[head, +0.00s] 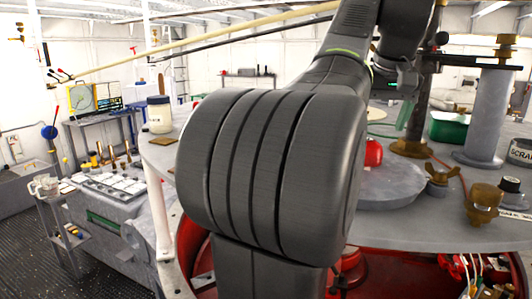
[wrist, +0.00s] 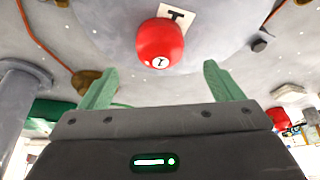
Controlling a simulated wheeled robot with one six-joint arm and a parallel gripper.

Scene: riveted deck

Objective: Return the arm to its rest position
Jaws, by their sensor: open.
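My gripper (wrist: 160,82) shows in the wrist view with its two green fingers spread wide and nothing between them. A red rounded object (wrist: 160,42) with a white disc mark lies beyond the fingertips, apart from them, on a grey surface. It also shows partly in the head view (head: 373,153), behind my arm. My arm (head: 275,165) fills the middle of the head view, bent, with its upper part reaching up and right over the table. I cannot make out the fingers in the head view.
A grey round table (head: 440,226) carries a brass wing nut piece (head: 439,180), a brass fitting (head: 483,203), a grey column (head: 487,115) and a lidded jar (head: 159,115). A green bin (head: 449,128) stands at the back. A workbench (head: 110,215) is at left.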

